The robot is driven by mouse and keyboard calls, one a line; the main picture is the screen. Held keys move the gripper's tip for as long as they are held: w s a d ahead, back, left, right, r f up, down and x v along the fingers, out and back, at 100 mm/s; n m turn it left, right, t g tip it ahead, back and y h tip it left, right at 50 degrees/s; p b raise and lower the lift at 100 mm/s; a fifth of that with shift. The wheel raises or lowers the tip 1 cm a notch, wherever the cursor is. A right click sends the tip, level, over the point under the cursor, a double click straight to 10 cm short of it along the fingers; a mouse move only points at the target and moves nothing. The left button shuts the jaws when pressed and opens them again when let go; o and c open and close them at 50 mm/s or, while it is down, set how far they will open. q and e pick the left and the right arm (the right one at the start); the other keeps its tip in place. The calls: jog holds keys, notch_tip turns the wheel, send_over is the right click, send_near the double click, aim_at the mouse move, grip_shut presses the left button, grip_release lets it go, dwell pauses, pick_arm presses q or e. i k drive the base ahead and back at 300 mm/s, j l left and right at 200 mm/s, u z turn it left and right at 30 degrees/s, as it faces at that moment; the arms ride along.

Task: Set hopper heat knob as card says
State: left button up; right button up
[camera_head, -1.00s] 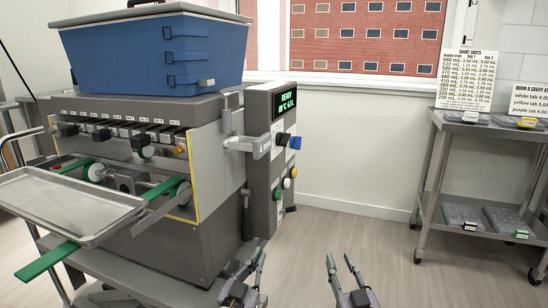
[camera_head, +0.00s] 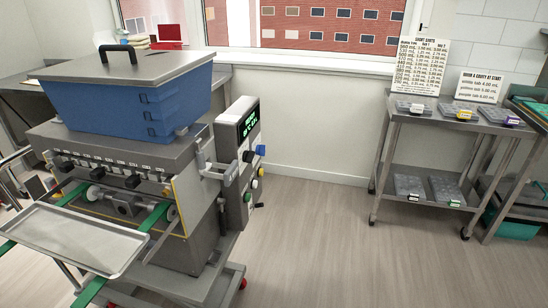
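The blue hopper (camera_head: 125,98) with a grey lid sits on top of the depositor (camera_head: 150,155) at the left. The control panel (camera_head: 236,140) on the machine's right side has a green-lit display (camera_head: 250,122), too small to read now. Which knob is for heat I cannot tell. A white card headed "Short shots" (camera_head: 419,67) and a second white card (camera_head: 479,86) stand on the rack at the right. Neither gripper is in view.
A steel tray (camera_head: 75,238) sticks out at the machine's front. The steel rack (camera_head: 440,122) holds several moulds on two shelves. Wooden floor (camera_head: 310,230) lies clear between machine and rack. A red item (camera_head: 167,35) stands on a counter behind the machine.

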aim_at(248, 156)
jog(key=z, duration=2)
jog(key=j+z, duration=0.15)
jog(key=z, duration=0.3)
jog(key=j+z, duration=0.25)
jog(key=z, duration=0.25)
jog(key=j+z, duration=0.2)
jog(key=z, duration=0.25)
jog(key=j+z, duration=0.2)
jog(key=z, duration=0.3)
jog(key=j+z, duration=0.15)
jog(key=z, duration=0.3)
jog(key=k+j+z, duration=0.1)
jog(key=z, duration=0.3)
jog(key=k+j+z, duration=0.1)
jog(key=j+z, duration=0.15)
jog(key=z, duration=0.15)
jog(key=k+j+z, duration=0.1)
jog(key=z, duration=0.35)
jog(key=k+j+z, duration=0.15)
jog(key=z, duration=0.25)
jog(key=k+z, duration=0.15)
jog(key=z, duration=0.25)
jog(key=k+j+z, duration=0.15)
jog(key=k+z, duration=0.2)
jog(key=k, duration=0.15)
jog(key=k+z, duration=0.3)
jog(key=k, duration=0.25)
